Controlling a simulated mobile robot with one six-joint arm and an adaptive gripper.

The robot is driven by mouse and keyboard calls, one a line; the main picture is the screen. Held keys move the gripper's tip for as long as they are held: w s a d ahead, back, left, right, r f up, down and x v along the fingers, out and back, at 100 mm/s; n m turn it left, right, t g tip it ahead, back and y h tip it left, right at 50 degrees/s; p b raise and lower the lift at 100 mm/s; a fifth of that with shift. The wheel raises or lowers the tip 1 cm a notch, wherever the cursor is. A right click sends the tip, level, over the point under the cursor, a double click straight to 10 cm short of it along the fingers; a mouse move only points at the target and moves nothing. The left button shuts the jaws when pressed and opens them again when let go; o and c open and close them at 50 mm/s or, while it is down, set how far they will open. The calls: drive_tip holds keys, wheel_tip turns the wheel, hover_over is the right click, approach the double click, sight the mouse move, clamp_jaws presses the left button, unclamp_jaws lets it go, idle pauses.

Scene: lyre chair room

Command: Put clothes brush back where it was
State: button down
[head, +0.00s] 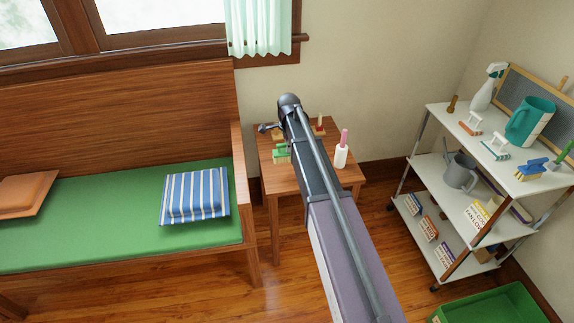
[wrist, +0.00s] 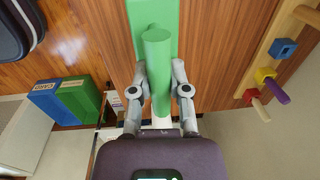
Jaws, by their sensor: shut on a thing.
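A green thing with a round handle and a long flat part, which looks like the clothes brush (wrist: 157,60), is between the fingers of my gripper (wrist: 159,82) in the wrist view. The fingers are shut on its handle from both sides. In the head view a green piece (head: 281,153) shows beside my arm, over the small wooden table (head: 345,175). My arm hides part of the table, and the fingertips are not clear there. I cannot tell whether the brush touches the tabletop.
A white bottle with a pink top (head: 341,150) stands on the table, right of my arm. The bench with a green seat (head: 110,235) is to the left. A white shelf trolley (head: 440,120) with brushes, a teal jug (head: 530,122) and a spray bottle (head: 482,95) stands right.

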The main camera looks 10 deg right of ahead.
sight(288, 159)
drive_tip(key=shift+f+b, duration=1.2)
drive_tip(key=shift+f, duration=0.35)
drive_tip(key=shift+f+b, duration=1.85)
drive_tip(key=shift+f, duration=0.05)
drive_tip(key=shift+f, duration=0.15)
drive_tip(key=c, duration=0.6)
unclamp_jaws()
drive_tip(key=r+p, duration=0.8)
drive_tip(key=s+r+p, duration=0.1)
drive_tip(key=r+p, duration=0.3)
drive_tip(key=shift+r, duration=0.2)
